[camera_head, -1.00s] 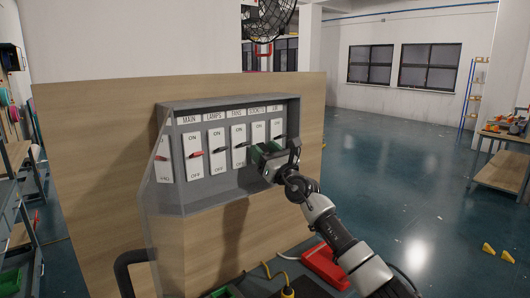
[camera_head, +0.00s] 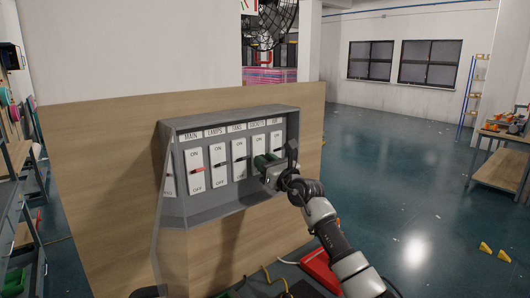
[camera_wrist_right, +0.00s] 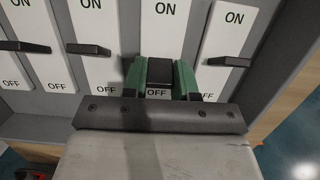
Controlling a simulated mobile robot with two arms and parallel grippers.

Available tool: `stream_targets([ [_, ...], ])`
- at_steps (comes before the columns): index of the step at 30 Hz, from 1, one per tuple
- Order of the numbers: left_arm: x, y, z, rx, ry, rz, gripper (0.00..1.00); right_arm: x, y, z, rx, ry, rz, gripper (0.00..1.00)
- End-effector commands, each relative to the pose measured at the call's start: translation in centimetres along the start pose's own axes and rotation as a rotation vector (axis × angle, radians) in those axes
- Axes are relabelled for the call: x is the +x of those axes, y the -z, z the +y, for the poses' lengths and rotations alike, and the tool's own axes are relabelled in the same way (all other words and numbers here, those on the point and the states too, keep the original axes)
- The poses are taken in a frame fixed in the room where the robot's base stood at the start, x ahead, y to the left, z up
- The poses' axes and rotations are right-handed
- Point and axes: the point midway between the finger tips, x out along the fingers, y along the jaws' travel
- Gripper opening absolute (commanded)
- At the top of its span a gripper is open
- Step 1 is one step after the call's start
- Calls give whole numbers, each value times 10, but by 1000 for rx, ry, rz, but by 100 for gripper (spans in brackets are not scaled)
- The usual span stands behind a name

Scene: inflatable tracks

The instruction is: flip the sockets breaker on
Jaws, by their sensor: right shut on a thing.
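The breaker box (camera_head: 222,211) is a grey open-fronted box on a wooden board, with white switch plates under labels including MAIN, LAMPS, FANS and SOCKETS. The sockets breaker (camera_head: 259,147) is second from the right, partly hidden by my right gripper (camera_head: 265,161). In the right wrist view, the green fingers of the right gripper (camera_wrist_right: 160,78) are closed around the sockets breaker's black lever (camera_wrist_right: 160,71), just above its OFF mark. ON shows above it. My left gripper is not in view.
A red lever (camera_head: 197,170) sits under MAIN. Black levers flank the held one: the fans lever (camera_wrist_right: 88,49) and the rightmost lever (camera_wrist_right: 228,61), both close to the fingers. A red case (camera_head: 322,270) lies below the board. Open floor lies to the right.

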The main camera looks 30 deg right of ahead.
Motion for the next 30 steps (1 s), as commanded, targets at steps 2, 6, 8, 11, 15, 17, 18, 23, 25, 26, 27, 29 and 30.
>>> stream_targets([
  [2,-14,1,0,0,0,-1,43,1,-8,0,1,0,62,4],
  [6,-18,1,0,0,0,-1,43,0,-11,0,-1,2,193,4],
  [8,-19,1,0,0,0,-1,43,1,-13,-1,-3,2,250,4],
  [11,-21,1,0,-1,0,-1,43,1,-16,-2,-4,4,345,4],
  [15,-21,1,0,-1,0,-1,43,2,-18,-2,-4,4,469,4],
  [17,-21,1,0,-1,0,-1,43,3,-20,-2,-3,5,517,4],
  [18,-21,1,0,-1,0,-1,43,3,-21,-2,-2,5,547,4],
  [23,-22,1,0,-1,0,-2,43,5,-24,-2,-1,4,651,4],
  [25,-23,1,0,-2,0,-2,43,6,-24,-2,-1,4,688,4],
  [26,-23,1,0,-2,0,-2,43,6,-25,-1,-1,4,701,4],
  [27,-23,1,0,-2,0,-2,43,6,-25,-1,-1,3,717,4],
  [29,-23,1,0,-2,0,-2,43,7,-25,-1,1,3,739,4],
  [30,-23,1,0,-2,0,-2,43,7,-25,-1,1,2,750,4],
])
